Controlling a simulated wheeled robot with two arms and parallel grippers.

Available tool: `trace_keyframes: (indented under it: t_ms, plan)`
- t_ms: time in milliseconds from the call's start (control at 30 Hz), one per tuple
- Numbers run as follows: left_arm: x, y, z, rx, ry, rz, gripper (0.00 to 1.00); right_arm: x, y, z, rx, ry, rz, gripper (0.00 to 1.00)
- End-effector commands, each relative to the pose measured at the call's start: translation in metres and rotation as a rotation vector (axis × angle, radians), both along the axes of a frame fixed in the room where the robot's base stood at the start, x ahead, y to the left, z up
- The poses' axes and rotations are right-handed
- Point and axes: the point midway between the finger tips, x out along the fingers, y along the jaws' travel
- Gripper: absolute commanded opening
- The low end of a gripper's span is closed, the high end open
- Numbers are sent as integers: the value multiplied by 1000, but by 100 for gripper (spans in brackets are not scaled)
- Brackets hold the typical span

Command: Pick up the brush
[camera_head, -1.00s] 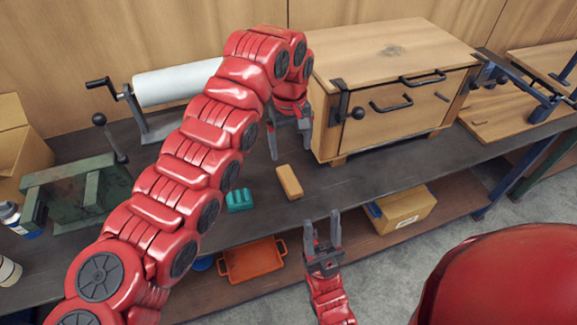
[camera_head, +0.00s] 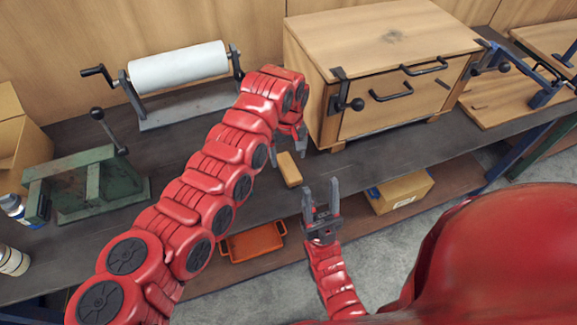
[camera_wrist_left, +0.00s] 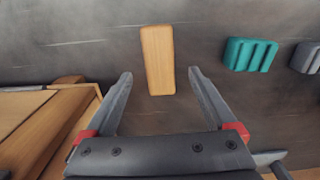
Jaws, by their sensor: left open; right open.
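A tan wooden block (camera_head: 290,169), which appears to be the brush's back, lies on the dark bench; no bristles show. It also shows in the left wrist view (camera_wrist_left: 157,58), long and upright in the picture. My left gripper (camera_head: 288,152) is open and empty, just beyond the block in the head view. In the left wrist view its fingertips (camera_wrist_left: 160,76) are either side of the block's near end, with gaps on both sides. I cannot tell its height above the block. My right gripper (camera_head: 320,188) is open and empty, in front of the bench edge.
A teal ribbed piece (camera_wrist_left: 250,55) and a grey piece (camera_wrist_left: 307,57) lie right of the block. A wooden cabinet (camera_head: 385,70) stands close to my left gripper. An orange tray (camera_head: 253,242) and a box (camera_head: 400,192) are below.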

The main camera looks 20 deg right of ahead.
Motion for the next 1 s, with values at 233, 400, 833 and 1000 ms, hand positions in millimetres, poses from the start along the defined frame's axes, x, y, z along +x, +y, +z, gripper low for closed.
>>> trace_keyframes:
  t_ms: [233, 400, 833, 1000]
  plan:
    - [-1, 0, -11, 1, 1, -1, 90, 0, 0, 11, 0, 0, 0, 50]
    - [-1, 0, -31, 3, 1, -1, 90, 0, 0, 27, 0, 0, 0, 50]
    - [-1, -1, -55, 0, -1, 0, 77, 0, 0, 26, 0, 0, 0, 50]
    - [-1, -1, -55, 0, -1, 0, 47, 0, 0, 26, 0, 0, 0, 50]
